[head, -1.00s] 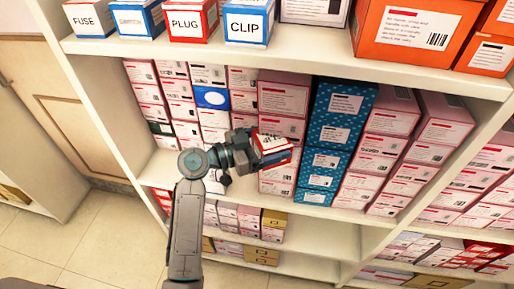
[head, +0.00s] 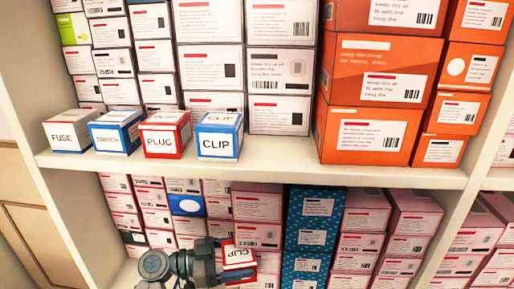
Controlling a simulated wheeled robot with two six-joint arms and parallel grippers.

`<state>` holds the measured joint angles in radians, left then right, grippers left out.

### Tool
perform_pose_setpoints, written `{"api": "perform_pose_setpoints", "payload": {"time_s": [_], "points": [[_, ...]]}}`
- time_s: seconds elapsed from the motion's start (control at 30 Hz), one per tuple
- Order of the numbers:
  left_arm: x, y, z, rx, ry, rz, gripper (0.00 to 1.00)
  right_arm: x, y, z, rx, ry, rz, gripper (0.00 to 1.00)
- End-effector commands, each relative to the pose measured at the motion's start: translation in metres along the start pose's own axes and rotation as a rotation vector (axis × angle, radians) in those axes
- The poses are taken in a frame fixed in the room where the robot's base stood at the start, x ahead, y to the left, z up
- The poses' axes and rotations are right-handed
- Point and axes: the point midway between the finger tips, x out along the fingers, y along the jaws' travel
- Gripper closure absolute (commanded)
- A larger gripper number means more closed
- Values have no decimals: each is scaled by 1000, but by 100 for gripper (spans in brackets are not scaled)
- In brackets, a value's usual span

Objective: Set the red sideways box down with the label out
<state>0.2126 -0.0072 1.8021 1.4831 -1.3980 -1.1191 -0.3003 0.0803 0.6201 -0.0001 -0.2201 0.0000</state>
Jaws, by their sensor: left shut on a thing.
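My left gripper (head: 218,262) is low in the head view, shut on a small red and white box (head: 239,274). The held box is tilted, and a white face that seems to read CLIP (head: 238,253) shows on its upper side. It is in front of the lower shelf, below the edge of the upper shelf (head: 300,174). My right gripper is not in view.
On the upper shelf's front edge stand boxes reading FUSE (head: 72,130), SWITCH (head: 115,132), PLUG (head: 166,134) and CLIP (head: 219,136). Orange boxes (head: 370,133) fill the right. Bare shelf lies right of the CLIP box. Pink and blue boxes (head: 312,235) stack below.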

Motion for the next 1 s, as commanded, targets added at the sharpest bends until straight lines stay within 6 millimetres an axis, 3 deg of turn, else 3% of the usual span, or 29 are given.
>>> {"api": "perform_pose_setpoints", "payload": {"time_s": [0.23,0.43,0.6,0.7,1.0], "points": [[-15,-4,51,-6,0,-418,48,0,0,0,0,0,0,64],[-57,2,73,-3,-1,-787,48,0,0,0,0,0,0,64],[-109,21,70,3,0,-1097,48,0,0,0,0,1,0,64],[-130,31,62,5,3,-1204,48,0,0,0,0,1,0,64],[-162,54,44,5,3,-1354,48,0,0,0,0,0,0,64]]}}
